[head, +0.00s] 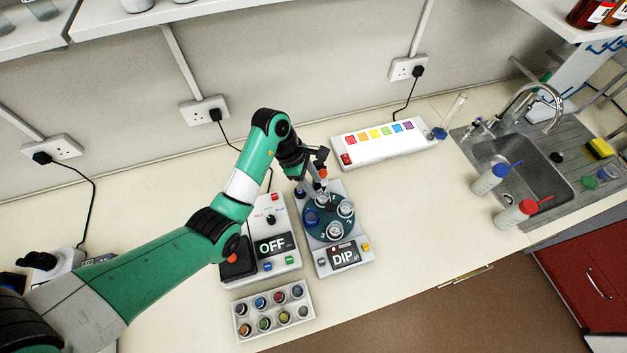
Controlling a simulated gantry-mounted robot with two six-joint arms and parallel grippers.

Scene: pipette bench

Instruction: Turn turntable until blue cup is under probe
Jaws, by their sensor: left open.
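The round dark teal turntable (325,217) sits on a grey-white device with a "DIP" display (343,256). It carries several clear cups; the blue cup (311,217) is on its left side. My left gripper (320,190) is open at the far edge of the turntable, close to the far cup (323,199). I cannot tell whether it touches the cup or the turntable. The probe cannot be made out clearly; my gripper and wrist cover the back of the device. My right gripper is not in view.
A device with an "OFF" display (271,246) stands left of the turntable. A rack of small coloured pots (273,311) is in front. A white box with coloured squares (383,143) is behind right. Bottles (490,178) stand by the sink (532,160). The bench right of the turntable is clear.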

